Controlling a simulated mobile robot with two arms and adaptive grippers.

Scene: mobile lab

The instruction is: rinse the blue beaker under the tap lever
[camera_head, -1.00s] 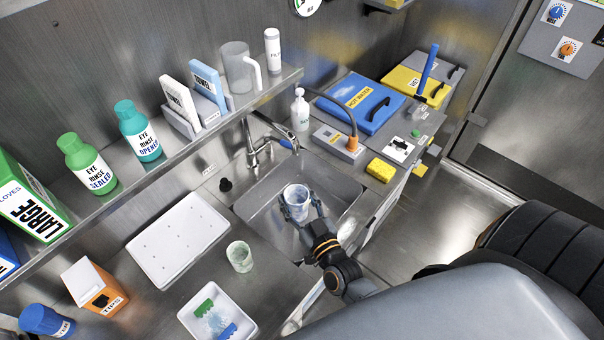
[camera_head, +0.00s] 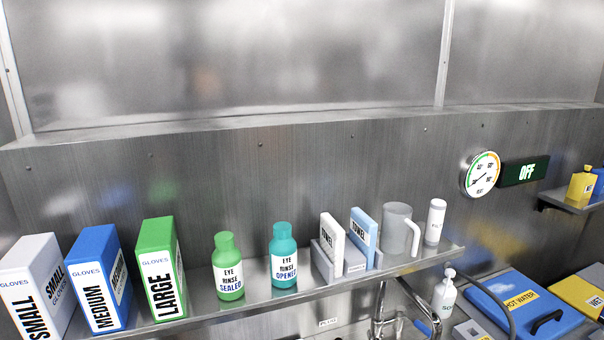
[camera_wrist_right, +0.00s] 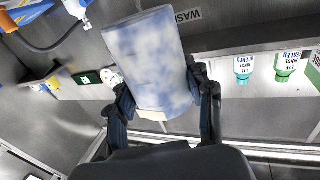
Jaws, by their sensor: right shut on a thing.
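In the right wrist view, the beaker (camera_wrist_right: 150,65) is a pale, translucent cup with mottled blue patches. My right gripper (camera_wrist_right: 160,88) is shut on it, with a dark finger on each side of its wall. What is inside it cannot be made out. In the head view, the upper part of the metal tap (camera_head: 378,305) shows below the shelf, and a blue lever part (camera_head: 422,327) shows at the bottom edge. The sink, the beaker and my right gripper are outside the head view. My left gripper is in neither view.
A metal shelf (camera_head: 205,323) carries glove boxes (camera_head: 100,285), a green bottle (camera_head: 228,270), a teal bottle (camera_head: 283,258), towel boxes and a clear jug (camera_head: 397,232). A soap bottle (camera_head: 443,296) stands below the shelf's right end. A dial (camera_head: 481,174) and OFF sign (camera_head: 524,172) are on the wall.

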